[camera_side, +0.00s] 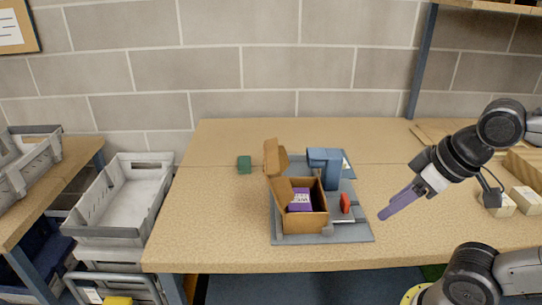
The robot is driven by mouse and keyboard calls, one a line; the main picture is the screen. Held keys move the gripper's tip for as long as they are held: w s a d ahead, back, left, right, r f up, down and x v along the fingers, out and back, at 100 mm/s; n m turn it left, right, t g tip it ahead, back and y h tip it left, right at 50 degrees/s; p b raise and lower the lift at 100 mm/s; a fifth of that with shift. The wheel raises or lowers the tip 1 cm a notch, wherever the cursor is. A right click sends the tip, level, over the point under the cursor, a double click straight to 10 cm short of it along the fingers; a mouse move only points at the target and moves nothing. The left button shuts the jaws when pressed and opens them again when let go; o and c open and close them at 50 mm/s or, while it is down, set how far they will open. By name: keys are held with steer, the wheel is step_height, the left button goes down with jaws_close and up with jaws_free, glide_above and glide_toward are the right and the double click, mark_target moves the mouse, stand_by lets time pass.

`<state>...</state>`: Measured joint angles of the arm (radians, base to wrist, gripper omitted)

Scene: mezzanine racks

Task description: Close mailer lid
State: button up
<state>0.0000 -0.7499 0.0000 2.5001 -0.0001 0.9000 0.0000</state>
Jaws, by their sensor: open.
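The cardboard mailer box (309,221) stands on a grey base plate (350,234) on the workbench. Its lid (277,158) is raised and tilted back at the upper left of the box. A purple item with a white label (300,199) lies inside the box. My gripper (384,215) is to the right of the box, pointing down and left, apart from it and empty. Its purple fingers overlap in this view, so the gap between them is hard to see.
A blue bracket-like block (325,163) stands behind the box, and a red piece (345,203) stands right of it. Small boxes (525,200) sit at right. The bench (215,225) is clear left of the plate.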

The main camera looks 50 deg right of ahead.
steer(key=shift+c, duration=1.1)
steer(key=shift+s+f+n, duration=0.15)
steer(key=shift+s+n, duration=0.1)
steer(key=shift+n, duration=0.05)
steer(key=shift+c, duration=1.2)
steer(key=shift+n, duration=0.7)
steer(key=r, duration=0.4)
steer(key=shift+w+r, duration=0.1)
steer(key=shift+w, duration=0.2)
jaws_close()
steer(key=w+a+r+n+g, duration=0.25)
steer(key=w+r+n, duration=0.25)
steer(key=w+r, duration=0.95)
steer(key=w+a+f+n+g, duration=0.1)
steer(key=w+a+f, duration=0.1)
steer(key=w+f, duration=0.5)
steer(key=w+a+f+n+g, duration=0.1)
steer(key=w+a+f+g, duration=0.1)
steer(key=w, duration=1)
step_height(320, 180, down, 10)
steer(key=f, duration=0.1)
steer(key=shift+s+d+r, duration=0.5)
steer(key=shift+s+d, duration=0.15)
steer(key=shift+s, duration=0.05)
steer(key=shift+s+d+r, duration=0.45)
steer(key=shift+s+d, duration=0.15)
steer(key=shift+s, duration=0.1)
